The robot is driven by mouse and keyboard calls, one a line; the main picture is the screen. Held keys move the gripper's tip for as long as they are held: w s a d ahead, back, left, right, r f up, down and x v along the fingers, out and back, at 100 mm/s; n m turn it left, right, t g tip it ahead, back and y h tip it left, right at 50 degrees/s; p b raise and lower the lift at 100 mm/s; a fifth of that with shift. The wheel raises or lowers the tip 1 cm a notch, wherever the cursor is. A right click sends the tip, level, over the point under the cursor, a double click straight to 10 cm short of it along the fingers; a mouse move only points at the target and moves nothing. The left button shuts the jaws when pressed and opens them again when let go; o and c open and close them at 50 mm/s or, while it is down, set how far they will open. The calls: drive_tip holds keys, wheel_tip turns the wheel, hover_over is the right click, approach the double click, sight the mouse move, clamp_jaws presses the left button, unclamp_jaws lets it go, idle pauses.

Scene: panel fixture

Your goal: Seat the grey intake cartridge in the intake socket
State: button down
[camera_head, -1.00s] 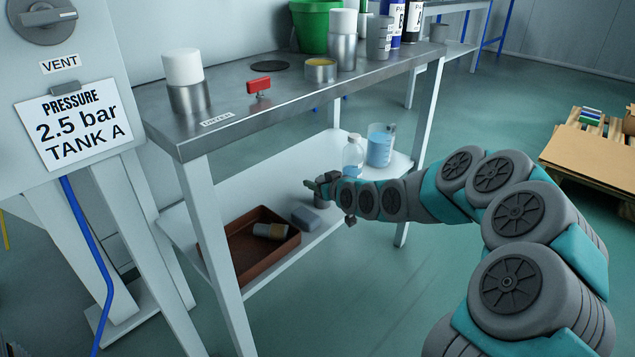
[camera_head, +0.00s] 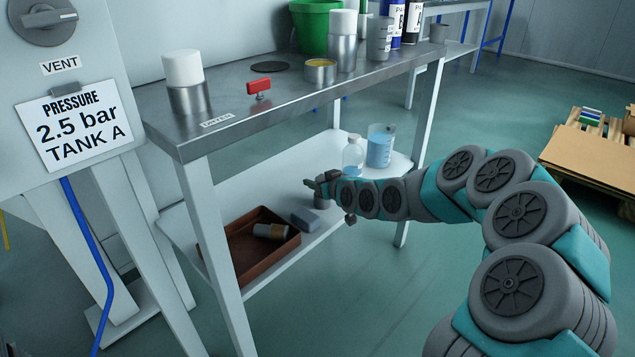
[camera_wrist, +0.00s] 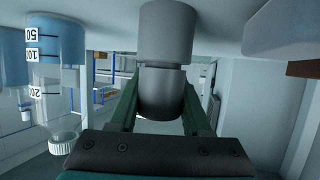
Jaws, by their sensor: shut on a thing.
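My gripper (camera_head: 318,186) reaches over the lower shelf under the bench, in front of a bottle. In the wrist view its two dark green fingers (camera_wrist: 164,82) are shut on a grey cylinder, which I take to be the intake cartridge (camera_wrist: 166,35). The wrist picture is upside down, and the cylinder's lower end appears to be at the shelf. In the head view only a small part of the cartridge (camera_head: 321,203) shows below the fingers. On the bench top are a dark round disc (camera_head: 270,67) and a low yellowish round piece (camera_head: 320,71); I cannot tell which place is the intake socket.
White-topped cylinders (camera_head: 184,68) and a red handle (camera_head: 258,86) stand on the bench (camera_head: 225,95).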

drive_tip(key=shift+r+p, duration=0.55)
drive_tip(key=shift+r, duration=1.8)
idle(0.6)
wheel_tip(320, 180, up, 5)
drive_tip(key=shift+p, duration=0.8)
drive_tip(key=c, duration=0.9)
unclamp_jaws()
clamp_jaws()
drive_tip(key=shift+d, duration=0.1)
